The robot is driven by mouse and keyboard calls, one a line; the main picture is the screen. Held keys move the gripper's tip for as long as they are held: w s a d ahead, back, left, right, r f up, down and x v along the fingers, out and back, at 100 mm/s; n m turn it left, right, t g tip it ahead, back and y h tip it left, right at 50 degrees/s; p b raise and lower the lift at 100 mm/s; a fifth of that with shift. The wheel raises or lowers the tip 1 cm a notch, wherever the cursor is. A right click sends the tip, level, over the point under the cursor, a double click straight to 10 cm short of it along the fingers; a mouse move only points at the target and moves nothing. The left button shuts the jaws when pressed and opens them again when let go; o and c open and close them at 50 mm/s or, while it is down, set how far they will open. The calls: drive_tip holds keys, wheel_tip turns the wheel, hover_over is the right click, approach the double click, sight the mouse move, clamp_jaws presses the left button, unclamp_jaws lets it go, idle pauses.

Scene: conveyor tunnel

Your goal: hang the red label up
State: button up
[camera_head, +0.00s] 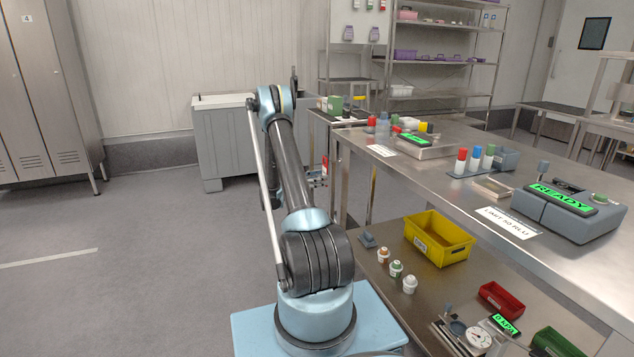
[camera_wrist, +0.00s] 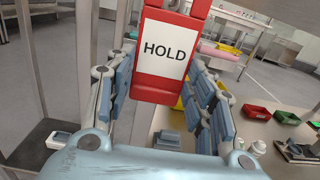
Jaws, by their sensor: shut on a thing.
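The red label (camera_wrist: 166,90) is a red tag with a white panel reading "HOLD". It stands upright between the blue-padded fingers of my gripper (camera_wrist: 163,98), which is shut on it. The label's top runs out of the wrist view. In the head view my gripper (camera_head: 318,177) is small and partly behind my arm, beside the left end of the steel bench. A pale board (camera_head: 356,22) at the back carries small hanging tags, some with red; its upper part is cut off by the frame.
The steel bench (camera_head: 450,183) holds bottles, a scale and a READY device (camera_head: 568,208). Its lower shelf carries a yellow bin (camera_head: 438,238) and small jars. Steel posts stand close to my gripper in the wrist view. The floor (camera_head: 130,250) at left is clear.

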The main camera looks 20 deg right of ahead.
drive_tip(key=shift+w+d, duration=0.1)
drive_tip(key=shift+d, duration=2.2)
drive_tip(key=shift+f, duration=0.85)
drive_tip(key=o, duration=1.6)
drive_tip(key=a, duration=1.2)
drive_tip(key=shift+f, duration=0.3)
